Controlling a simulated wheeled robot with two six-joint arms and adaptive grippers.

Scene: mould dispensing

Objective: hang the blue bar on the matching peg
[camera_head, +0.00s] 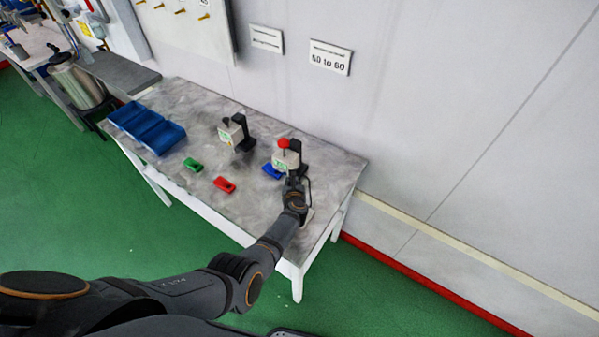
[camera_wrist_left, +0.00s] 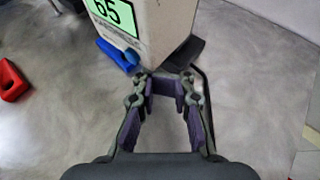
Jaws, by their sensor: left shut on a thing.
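The blue bar (camera_head: 272,171) lies on the table beside the white device marked 65 (camera_head: 284,158), which has a red knob and a black stand. The bar is partly hidden behind the device in the left wrist view (camera_wrist_left: 118,55). My left gripper (camera_head: 292,181) is at the device's near side, apart from the bar. In the left wrist view its fingertips (camera_wrist_left: 168,82) are at the device's lower corner, shut on it as far as I can tell. Brass pegs (camera_head: 180,11) stick out of a wall board at the top. My right gripper is not in view.
A green piece (camera_head: 193,165) and a red piece (camera_head: 224,184) lie on the grey table (camera_head: 232,213). A second device (camera_head: 231,134) stands behind them. Blue bins (camera_head: 165,139) sit at the left end. The table's front left is clear.

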